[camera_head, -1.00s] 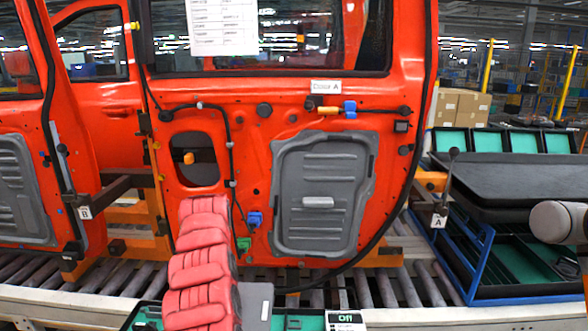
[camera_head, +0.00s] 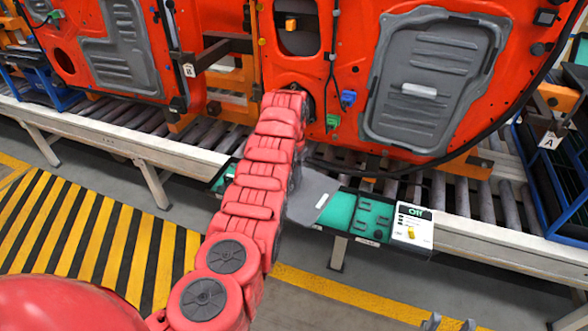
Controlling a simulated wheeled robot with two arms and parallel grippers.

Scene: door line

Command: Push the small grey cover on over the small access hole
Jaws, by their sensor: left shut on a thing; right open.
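The small grey cover (camera_head: 311,192), a flat panel with a pale strip on its face, shows just right of my red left arm. Its left part is hidden behind that arm. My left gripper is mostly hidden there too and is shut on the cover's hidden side. The small access hole (camera_head: 304,38) is the dark opening in the red door, above the top of my arm, with an orange part inside. The cover is below the hole and apart from it. My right gripper (camera_head: 449,325) is open and empty at the bottom edge, with only its fingertips showing.
A large grey cover (camera_head: 430,115) sits on the same red door (camera_head: 358,50). Blue (camera_head: 348,98) and green (camera_head: 333,121) connectors are near my arm. A green tray (camera_head: 372,218) with an "Off" sign (camera_head: 413,225) stands before the roller conveyor (camera_head: 465,197). Striped floor (camera_head: 100,235) lies left.

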